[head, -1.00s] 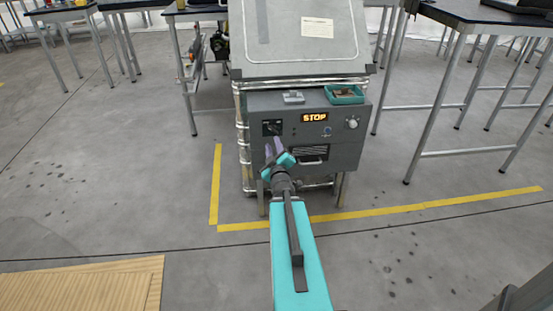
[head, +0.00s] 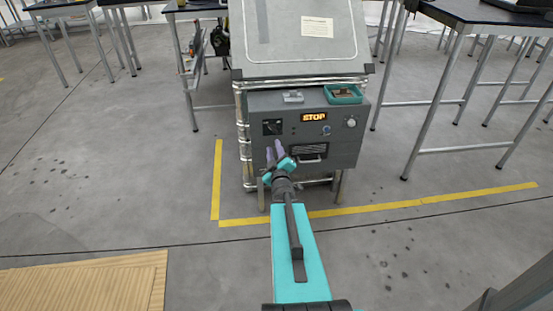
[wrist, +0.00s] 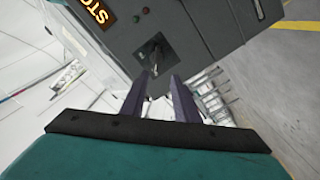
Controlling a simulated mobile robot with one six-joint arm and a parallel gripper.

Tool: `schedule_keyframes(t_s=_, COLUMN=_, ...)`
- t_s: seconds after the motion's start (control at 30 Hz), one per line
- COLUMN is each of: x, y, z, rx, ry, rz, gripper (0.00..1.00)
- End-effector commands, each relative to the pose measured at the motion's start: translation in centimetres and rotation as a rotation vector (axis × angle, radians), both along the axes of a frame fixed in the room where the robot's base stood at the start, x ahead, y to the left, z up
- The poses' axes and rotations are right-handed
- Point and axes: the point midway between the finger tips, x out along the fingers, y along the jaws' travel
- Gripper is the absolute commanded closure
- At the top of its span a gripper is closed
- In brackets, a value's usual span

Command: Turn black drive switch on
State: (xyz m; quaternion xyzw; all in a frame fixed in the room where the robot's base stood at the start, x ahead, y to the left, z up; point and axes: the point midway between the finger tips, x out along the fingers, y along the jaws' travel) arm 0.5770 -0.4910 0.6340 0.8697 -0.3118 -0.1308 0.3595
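The black drive switch (head: 272,127) sits on a dark square plate at the upper left of the grey control box (head: 330,135). The display (head: 314,117) reads STOP in orange. My gripper (head: 274,147) is just below the switch in the head view. In the wrist view its two purple fingers (wrist: 159,80) stand apart with nothing between them. They appear short of the switch; I cannot tell the exact gap.
A round knob (head: 350,122) and a blue button (head: 327,131) are on the box front. A teal tray (head: 344,94) and a small grey object (head: 293,97) are on its top. Yellow floor tape (head: 400,205) runs around the box. Metal-legged tables (head: 470,100) stand at right.

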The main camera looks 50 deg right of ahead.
Motion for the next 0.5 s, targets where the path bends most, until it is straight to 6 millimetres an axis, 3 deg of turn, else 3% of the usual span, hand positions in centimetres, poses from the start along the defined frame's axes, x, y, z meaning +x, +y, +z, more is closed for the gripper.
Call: schedule_keyframes(t_s=0.5, x=-1.4, y=1.1, z=0.3, rx=0.000, ry=0.000, rz=0.000, gripper=0.72)
